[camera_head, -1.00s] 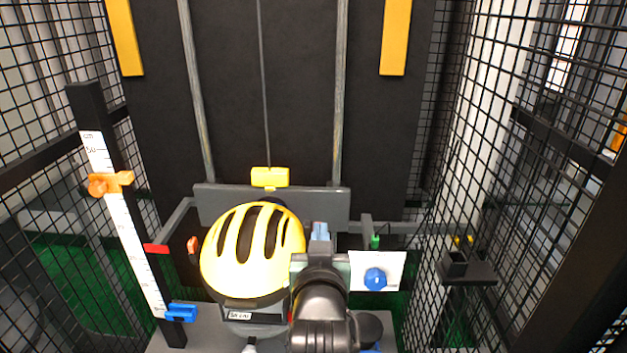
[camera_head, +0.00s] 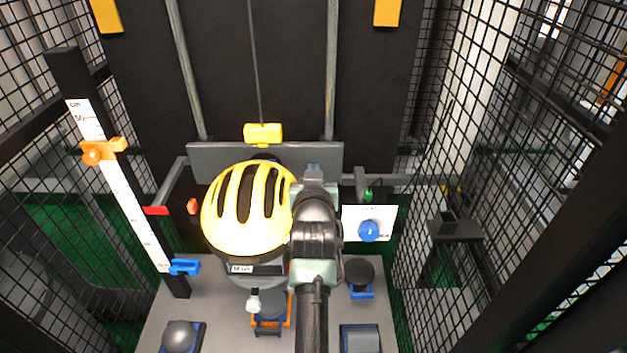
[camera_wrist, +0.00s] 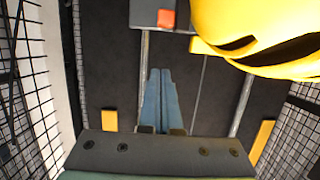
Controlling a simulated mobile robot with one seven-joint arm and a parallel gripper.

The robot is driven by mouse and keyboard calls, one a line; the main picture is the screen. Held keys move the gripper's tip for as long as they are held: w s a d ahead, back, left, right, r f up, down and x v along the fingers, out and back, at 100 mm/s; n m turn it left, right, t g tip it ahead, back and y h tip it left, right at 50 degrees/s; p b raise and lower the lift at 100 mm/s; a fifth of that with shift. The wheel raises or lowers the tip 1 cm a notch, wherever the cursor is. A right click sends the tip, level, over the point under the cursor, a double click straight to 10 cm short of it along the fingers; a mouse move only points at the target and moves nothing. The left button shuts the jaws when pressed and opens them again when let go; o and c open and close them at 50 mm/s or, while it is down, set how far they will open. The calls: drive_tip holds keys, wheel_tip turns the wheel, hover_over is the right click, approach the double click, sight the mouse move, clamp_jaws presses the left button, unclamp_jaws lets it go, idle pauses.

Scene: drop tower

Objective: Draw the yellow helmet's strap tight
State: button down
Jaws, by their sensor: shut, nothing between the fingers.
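The yellow helmet (camera_head: 247,208) with dark vent slots sits upright on a dark head form below the carriage in the head view. It also fills the upper right of the wrist view (camera_wrist: 250,28). I cannot make out its strap clearly; a small white piece (camera_head: 254,300) hangs below the helmet, and I cannot tell if it belongs to the strap. My gripper (camera_head: 313,168) is just right of the helmet, apart from it as far as I can see. Its blue fingers (camera_wrist: 160,72) are together and empty in the wrist view.
A yellow block (camera_head: 263,133) hangs on a cable above the helmet. A scale post with an orange slider (camera_head: 104,151) stands left. A white panel with a blue knob (camera_head: 368,231) is right of my arm. Black mesh fencing closes both sides. The grey base (camera_head: 215,300) carries several small fixtures.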

drive_tip(key=shift+w+f+p, duration=0.1)
drive_tip(key=shift+w+f, duration=0.25)
drive_tip(key=shift+f, duration=0.4)
drive_tip(key=shift+w+f+p, duration=0.1)
drive_tip(key=shift+w+f, duration=0.3)
drive_tip(key=shift+f, duration=0.4)
drive_tip(key=shift+w+f+p, duration=0.1)
drive_tip(key=shift+w+f, duration=0.25)
drive_tip(key=shift+f, duration=0.4)
wheel_tip(320, 180, down, 4)
drive_tip(key=b, duration=0.3)
drive_tip(key=shift+b, duration=0.35)
drive_tip(key=shift+r, duration=0.1)
